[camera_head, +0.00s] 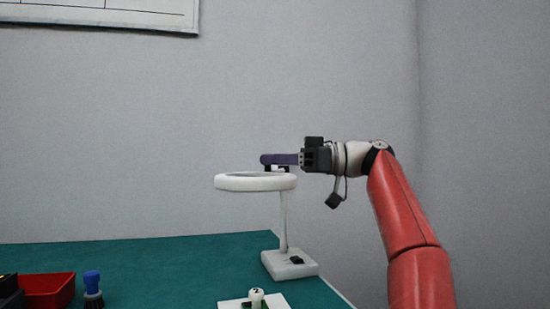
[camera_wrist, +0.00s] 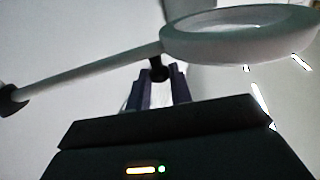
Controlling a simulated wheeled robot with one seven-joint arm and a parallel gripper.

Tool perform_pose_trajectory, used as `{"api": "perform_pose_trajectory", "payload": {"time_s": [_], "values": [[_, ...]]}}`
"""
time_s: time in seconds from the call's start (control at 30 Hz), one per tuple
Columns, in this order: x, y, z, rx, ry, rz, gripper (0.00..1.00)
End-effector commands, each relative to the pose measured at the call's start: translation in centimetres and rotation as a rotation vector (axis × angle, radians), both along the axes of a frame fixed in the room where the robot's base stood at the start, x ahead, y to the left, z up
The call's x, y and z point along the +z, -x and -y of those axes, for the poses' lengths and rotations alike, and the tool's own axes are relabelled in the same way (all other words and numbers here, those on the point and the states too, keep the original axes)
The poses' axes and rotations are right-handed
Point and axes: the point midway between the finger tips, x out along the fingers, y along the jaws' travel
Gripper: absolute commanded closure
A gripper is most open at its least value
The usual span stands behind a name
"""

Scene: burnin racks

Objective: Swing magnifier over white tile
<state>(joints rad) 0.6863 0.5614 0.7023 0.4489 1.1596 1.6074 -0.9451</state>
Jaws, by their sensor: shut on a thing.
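The magnifier (camera_head: 230,183) is a white ring head on a thin upright post with a white base, at the back right of the green bench. In the wrist view its ring (camera_wrist: 185,42) is at upper right, with a pale arm running left to a dark joint. My gripper (camera_head: 266,160), with purple fingers, is at the ring's top right edge. In the wrist view my gripper (camera_wrist: 158,80) is shut on a small dark knob (camera_wrist: 159,70) beside the ring. The white tile (camera_head: 232,304) lies at the bottom edge, nearer the camera than the magnifier base, partly cut off.
A small white-topped piece marked 2 (camera_head: 256,296) stands on the tile. A red bin (camera_head: 50,290), a blue-handled brush (camera_head: 92,286) and a dark box (camera_head: 9,292) are at lower left. The middle of the green bench (camera_head: 170,265) is clear. A grey wall is behind.

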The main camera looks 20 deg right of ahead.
Motion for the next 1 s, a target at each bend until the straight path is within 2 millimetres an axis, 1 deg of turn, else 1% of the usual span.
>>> {"api": "perform_pose_trajectory", "payload": {"time_s": [0.47, 0.5, 0.63, 0.67, 0.9, 1.0], "values": [[-0.16, 0.06, 0.03, 0.009, 0.003, -0.003, 1.00], [-0.17, 0.05, 0.04, 0.009, 0.003, -0.003, 0.76], [-0.14, 0.04, 0.03, 0.008, 0.002, -0.003, 0.59], [-0.13, 0.05, 0.03, 0.008, 0.001, -0.002, 0.58], [-0.07, 0.04, 0.04, 0.008, 0.001, -0.001, 0.58], [-0.01, 0.16, 0.63, 0.006, 0.000, -0.002, 0.58]]}}
